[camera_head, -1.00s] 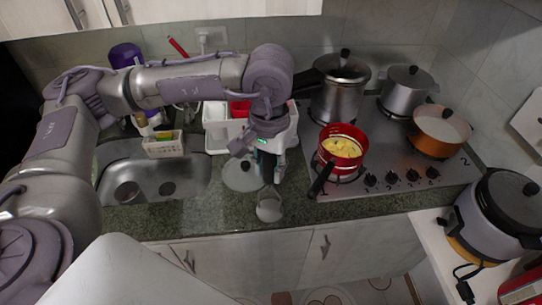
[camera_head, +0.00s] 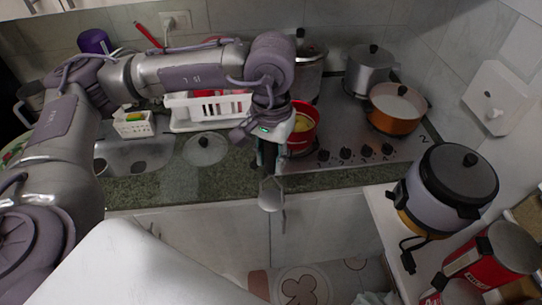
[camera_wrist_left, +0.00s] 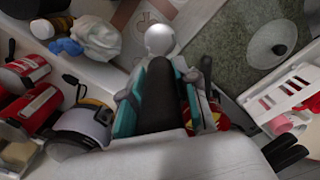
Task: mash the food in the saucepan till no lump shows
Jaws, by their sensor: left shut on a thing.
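The red saucepan (camera_head: 307,138) stands at the left front of the stove. Yellow food (camera_head: 303,123) shows inside it, but my left wrist hides part of the pan, so I cannot tell how lumpy the food is. My left gripper (camera_head: 268,160) is in front of the saucepan, above the counter's front edge. It is shut on the dark handle (camera_wrist_left: 159,95) of a metal tool, seemingly the masher. The tool's silver head (camera_head: 271,194) hangs below the gripper, outside the pan; it also shows in the left wrist view (camera_wrist_left: 160,40). My right gripper is not in view.
A steel pot (camera_head: 370,70) and an orange pot (camera_head: 397,108) stand on the stove. A glass lid (camera_head: 205,149) lies on the counter left of my gripper, before a white rack (camera_head: 208,108). A rice cooker (camera_head: 450,185) stands at the right.

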